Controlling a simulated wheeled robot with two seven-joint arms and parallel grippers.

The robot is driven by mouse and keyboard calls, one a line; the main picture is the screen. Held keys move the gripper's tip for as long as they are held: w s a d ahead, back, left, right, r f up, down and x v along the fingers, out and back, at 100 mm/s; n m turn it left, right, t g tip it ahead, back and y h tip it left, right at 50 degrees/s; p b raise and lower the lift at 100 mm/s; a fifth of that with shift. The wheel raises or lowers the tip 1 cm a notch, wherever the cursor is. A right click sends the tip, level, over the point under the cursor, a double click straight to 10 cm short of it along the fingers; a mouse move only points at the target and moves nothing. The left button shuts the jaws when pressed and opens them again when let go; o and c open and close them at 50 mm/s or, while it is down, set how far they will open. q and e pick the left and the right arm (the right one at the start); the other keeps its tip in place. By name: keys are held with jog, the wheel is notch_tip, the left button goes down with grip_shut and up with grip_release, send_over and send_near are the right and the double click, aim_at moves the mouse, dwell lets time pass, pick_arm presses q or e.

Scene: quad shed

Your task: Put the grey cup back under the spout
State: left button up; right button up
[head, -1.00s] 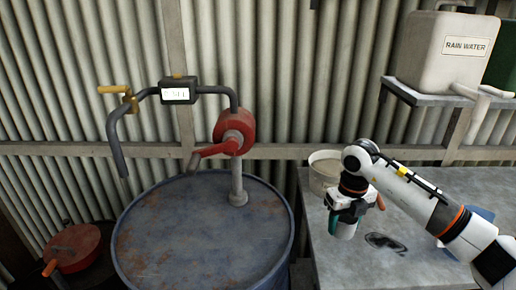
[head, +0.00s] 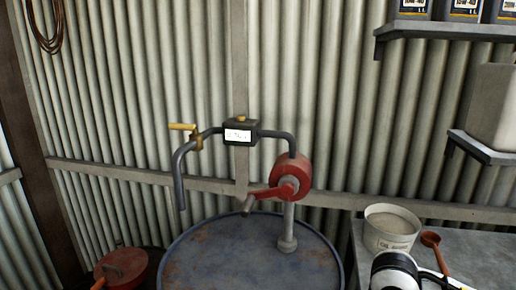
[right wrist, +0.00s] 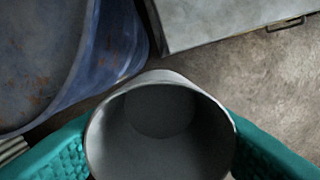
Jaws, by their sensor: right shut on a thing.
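The grey cup (right wrist: 160,88) fills the lower middle of the right wrist view, its open mouth facing the camera and its inside looking empty. The teal fingers of my right gripper (right wrist: 160,140) are shut on it from both sides. In the head view only my right arm shows at the bottom right; the gripper and cup are out of that view. The spout (head: 181,190) is the dark pipe end hanging down left of the red pump (head: 290,177), below a yellow-handled valve (head: 190,133). My left gripper is not in view.
The blue rusty drum (head: 250,255) stands under the pump and shows at left in the wrist view. A red can (head: 121,268) is at bottom left. Bare floor (right wrist: 270,85) shows beyond the cup.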

jog(key=s+n, duration=0.1)
jog(key=n, duration=0.1)
jog(key=s+a+n, duration=0.1)
jog(key=n, duration=0.1)
jog(key=s+n, duration=0.1)
jog(key=n, duration=0.1)
jog(key=shift+s+a+f, duration=0.1)
jog(key=shift+a, duration=0.25)
